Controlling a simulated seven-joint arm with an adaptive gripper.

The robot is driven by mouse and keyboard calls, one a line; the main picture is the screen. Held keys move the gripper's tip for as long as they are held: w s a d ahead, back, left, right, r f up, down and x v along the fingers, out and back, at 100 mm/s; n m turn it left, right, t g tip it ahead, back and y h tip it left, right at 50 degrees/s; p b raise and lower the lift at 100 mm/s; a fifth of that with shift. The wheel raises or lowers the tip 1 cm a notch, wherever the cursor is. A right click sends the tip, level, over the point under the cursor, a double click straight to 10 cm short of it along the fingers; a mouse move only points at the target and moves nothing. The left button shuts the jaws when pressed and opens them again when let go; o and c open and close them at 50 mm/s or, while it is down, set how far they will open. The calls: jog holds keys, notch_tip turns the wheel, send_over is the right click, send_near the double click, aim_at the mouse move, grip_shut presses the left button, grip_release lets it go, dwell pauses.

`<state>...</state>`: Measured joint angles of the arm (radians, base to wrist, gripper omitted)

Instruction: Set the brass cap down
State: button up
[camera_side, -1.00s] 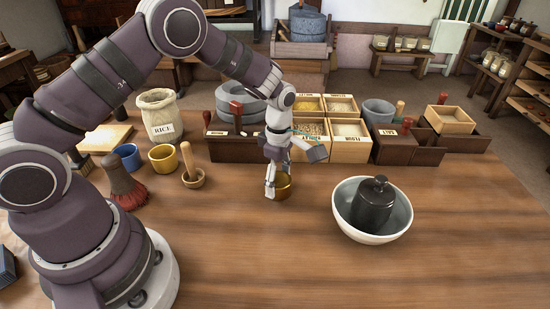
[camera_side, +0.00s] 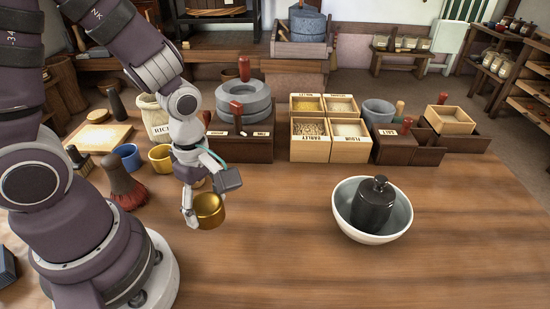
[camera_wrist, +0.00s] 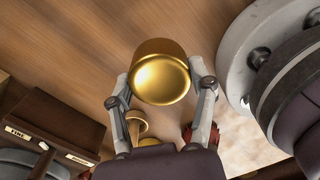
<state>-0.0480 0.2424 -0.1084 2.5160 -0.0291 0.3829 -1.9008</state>
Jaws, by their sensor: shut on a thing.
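The brass cap (camera_side: 210,209) is a shiny gold cylinder. My gripper (camera_side: 190,212) is shut on it, with the cap between its fingers. In the wrist view the cap (camera_wrist: 161,78) sits between the two fingertips of my gripper (camera_wrist: 163,88), its round golden face toward the camera. In the side view the cap is over the left-middle part of the wooden table (camera_side: 270,250). I cannot tell exactly how high its underside is above the wood.
A white bowl (camera_side: 343,222) holding a dark lidded jar (camera_side: 373,203) stands at the right. Boxes of grain (camera_side: 311,151), a quern (camera_side: 262,100), a yellow cup (camera_side: 160,157), a blue cup (camera_side: 127,157) and a red-bristled brush (camera_side: 127,187) stand around. The table's middle and front are clear.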

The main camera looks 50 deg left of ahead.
aim_at(301, 289)
jog(key=w+d+m, duration=0.1)
jog(key=d+m, duration=0.2)
jog(key=w+d+r+m, duration=0.1)
jog(key=w+d+m, duration=0.1)
jog(key=d+m, duration=0.1)
jog(key=w+d+m, duration=0.1)
jog(key=d+m, duration=0.1)
jog(key=d, duration=0.1)
jog(key=shift+w+r+m, duration=0.3)
jog(key=shift+r+m, duration=0.05)
jog(key=shift+m, duration=0.05)
jog(key=d+r+m, duration=0.1)
jog(key=d+m, duration=0.5)
jog(key=d, duration=0.2)
jog(key=f, duration=0.6)
jog(key=shift+s+d+f, duration=0.15)
jog(key=shift+s+f, duration=0.1)
jog(key=shift+f, duration=0.45)
jog(key=o, duration=1.1)
jog(key=shift+f, duration=0.15)
jog(key=shift+o, duration=0.2)
